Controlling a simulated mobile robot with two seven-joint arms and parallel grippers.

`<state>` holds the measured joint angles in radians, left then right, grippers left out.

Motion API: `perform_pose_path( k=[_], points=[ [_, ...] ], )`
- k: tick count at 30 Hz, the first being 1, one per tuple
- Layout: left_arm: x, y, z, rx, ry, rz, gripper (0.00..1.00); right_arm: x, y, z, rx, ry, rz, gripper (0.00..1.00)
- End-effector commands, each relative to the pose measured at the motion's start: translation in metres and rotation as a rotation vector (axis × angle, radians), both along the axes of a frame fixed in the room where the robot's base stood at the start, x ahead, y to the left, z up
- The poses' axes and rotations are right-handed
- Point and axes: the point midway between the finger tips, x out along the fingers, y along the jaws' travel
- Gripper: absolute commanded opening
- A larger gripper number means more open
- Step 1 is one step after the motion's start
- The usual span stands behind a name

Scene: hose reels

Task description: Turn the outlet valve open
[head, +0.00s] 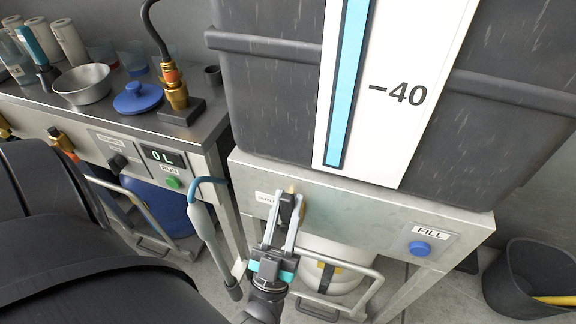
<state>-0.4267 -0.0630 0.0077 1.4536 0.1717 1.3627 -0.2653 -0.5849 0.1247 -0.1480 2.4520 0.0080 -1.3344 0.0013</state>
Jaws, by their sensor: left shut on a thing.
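The outlet valve (289,207) sits on the front of the metal stand, under the big grey tank. It shows as a dark handle with a brass-coloured tip at the top. My left gripper (285,222) reaches up from the bottom and is shut on the handle, with one pale finger on each side. The fingers hide part of the valve, so its exact angle is hard to tell. A small label (264,198) left of it is partly covered. My right gripper is not in view.
The grey tank (270,110) carries a level strip marked 40. A blue FILL button (420,248) is to the right. On the left, a bench holds a display (163,157) reading 0 L and a green button (173,183). A black bucket (520,285) stands at the lower right.

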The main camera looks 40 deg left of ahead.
Motion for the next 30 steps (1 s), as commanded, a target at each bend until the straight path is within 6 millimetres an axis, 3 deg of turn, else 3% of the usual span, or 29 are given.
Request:
perform_pose_path(
  k=[5,6,13,23,30],
  points=[
    [0.000,0.001,0.000,-0.006,-0.001,0.002,0.00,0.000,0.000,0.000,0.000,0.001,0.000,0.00],
    [0.000,0.001,0.000,-0.006,-0.001,0.002,0.33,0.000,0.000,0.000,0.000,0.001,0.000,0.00],
    [0.000,0.001,0.000,-0.003,0.000,0.001,0.59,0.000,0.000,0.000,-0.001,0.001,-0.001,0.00],
    [-0.002,0.000,-0.002,-0.001,0.001,0.001,0.60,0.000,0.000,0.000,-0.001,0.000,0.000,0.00],
    [-0.024,-0.008,-0.027,-0.002,0.006,0.000,0.60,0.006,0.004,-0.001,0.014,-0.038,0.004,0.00]
  ],
)
